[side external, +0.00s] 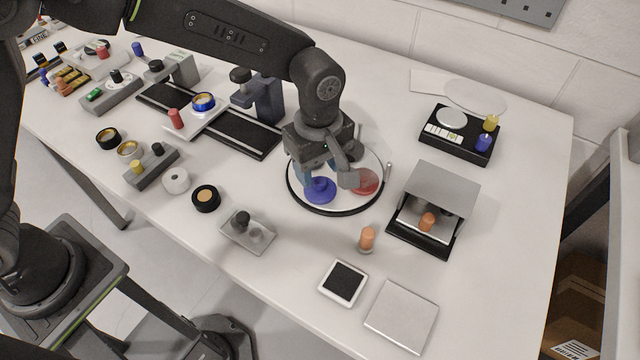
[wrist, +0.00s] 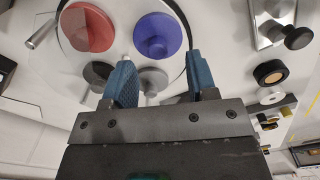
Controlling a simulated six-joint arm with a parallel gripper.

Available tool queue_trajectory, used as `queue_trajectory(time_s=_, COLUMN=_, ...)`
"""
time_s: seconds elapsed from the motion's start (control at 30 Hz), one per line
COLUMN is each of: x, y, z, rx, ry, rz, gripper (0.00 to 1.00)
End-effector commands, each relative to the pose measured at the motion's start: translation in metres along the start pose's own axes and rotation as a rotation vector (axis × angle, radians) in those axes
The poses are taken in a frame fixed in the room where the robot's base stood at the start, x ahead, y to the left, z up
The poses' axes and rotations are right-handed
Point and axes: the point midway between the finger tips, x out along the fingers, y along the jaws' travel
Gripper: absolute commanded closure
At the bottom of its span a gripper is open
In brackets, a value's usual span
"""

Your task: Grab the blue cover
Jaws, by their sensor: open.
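The blue cover (side external: 320,190) is a round blue disc with a raised knob, lying on a round, dark-rimmed mirror plate (side external: 297,201). In the wrist view the blue cover (wrist: 158,36) sits ahead of the fingers, roughly between their lines. A red cover (side external: 367,181) lies on the same plate, and it also shows in the wrist view (wrist: 86,27). A dark grey cover (wrist: 100,74) and a light grey one (wrist: 152,80) lie nearer the fingers, partly hidden. My gripper (wrist: 160,75) is open and empty, low over the plate; in the side view my gripper (side external: 335,180) partly hides it.
To the right stand a grey open box (side external: 440,185) and a black scale (side external: 460,135). In front are an orange cylinder (side external: 367,238), a white-framed pad (side external: 343,283) and a silver plate (side external: 401,316). A grey block with a knob (side external: 248,232) stands to the left.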

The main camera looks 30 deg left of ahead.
Motion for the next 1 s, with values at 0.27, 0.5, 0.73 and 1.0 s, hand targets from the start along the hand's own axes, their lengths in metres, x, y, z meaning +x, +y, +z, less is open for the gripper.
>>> queue_trajectory(time_s=0.27, x=0.033, y=0.003, z=0.000, rx=0.000, ry=0.000, rz=-0.001, gripper=0.47)
queue_trajectory(time_s=0.5, x=0.033, y=0.003, z=0.000, rx=0.000, ry=0.000, rz=0.000, gripper=0.47)
queue_trajectory(time_s=0.73, x=0.033, y=0.003, z=0.000, rx=0.001, ry=0.000, rz=0.000, gripper=0.69)
queue_trajectory(time_s=1.0, x=0.033, y=0.003, z=0.000, rx=0.001, ry=0.000, rz=0.000, gripper=0.95)
